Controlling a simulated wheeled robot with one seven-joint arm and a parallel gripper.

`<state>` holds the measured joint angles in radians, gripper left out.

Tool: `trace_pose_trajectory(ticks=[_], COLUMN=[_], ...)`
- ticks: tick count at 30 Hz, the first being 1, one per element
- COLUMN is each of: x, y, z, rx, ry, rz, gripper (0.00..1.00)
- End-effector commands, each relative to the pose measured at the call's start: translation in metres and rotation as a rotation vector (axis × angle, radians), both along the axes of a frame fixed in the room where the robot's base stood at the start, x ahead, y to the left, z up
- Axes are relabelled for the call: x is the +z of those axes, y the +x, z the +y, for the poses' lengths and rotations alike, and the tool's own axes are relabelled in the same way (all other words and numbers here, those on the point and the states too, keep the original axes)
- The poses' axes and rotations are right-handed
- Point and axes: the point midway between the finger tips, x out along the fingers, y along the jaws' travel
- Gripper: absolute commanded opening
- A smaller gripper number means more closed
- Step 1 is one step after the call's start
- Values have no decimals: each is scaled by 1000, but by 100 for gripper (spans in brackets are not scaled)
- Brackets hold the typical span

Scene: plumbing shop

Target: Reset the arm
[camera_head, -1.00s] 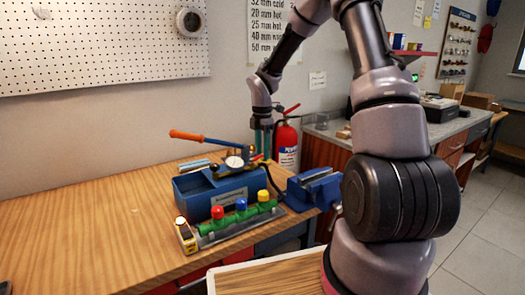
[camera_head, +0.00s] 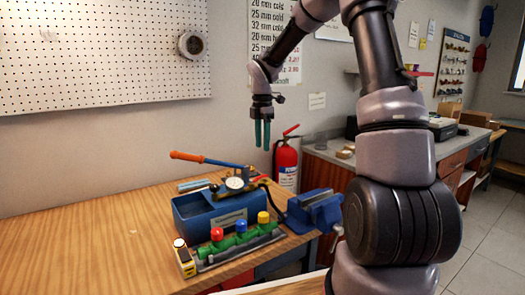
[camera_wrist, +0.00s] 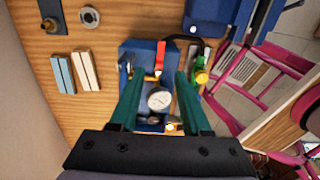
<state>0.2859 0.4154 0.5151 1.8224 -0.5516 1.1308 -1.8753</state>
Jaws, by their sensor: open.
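My gripper (camera_head: 262,147) hangs in the air above the workbench, its two green fingers pointing down. It is open and empty. Below it stands a blue test pump tank (camera_head: 215,213) with a round white gauge (camera_head: 234,183) and an orange-handled lever (camera_head: 186,156). In the wrist view the open fingers (camera_wrist: 157,76) frame the gauge (camera_wrist: 159,100) from above, with clear height between. My arm reaches up and over from the right of the head view.
A green manifold with red, blue and yellow caps (camera_head: 241,226) sits before the tank, beside a yellow tape measure (camera_head: 184,259). A blue vise (camera_head: 314,210) is at the bench's right edge. A fire extinguisher (camera_head: 286,163) stands behind. The bench's left side (camera_head: 80,240) is clear.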

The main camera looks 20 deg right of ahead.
Motion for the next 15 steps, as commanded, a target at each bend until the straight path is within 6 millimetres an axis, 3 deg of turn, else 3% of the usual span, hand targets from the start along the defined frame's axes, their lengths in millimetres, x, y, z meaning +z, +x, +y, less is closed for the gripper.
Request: trace_pose_trajectory(ticks=[10,15], x=[4,34], y=[-2,-26], z=[0,-2], rx=[-16,-213], ry=[-3,-17], rz=[-4,-56], gripper=[48,48])
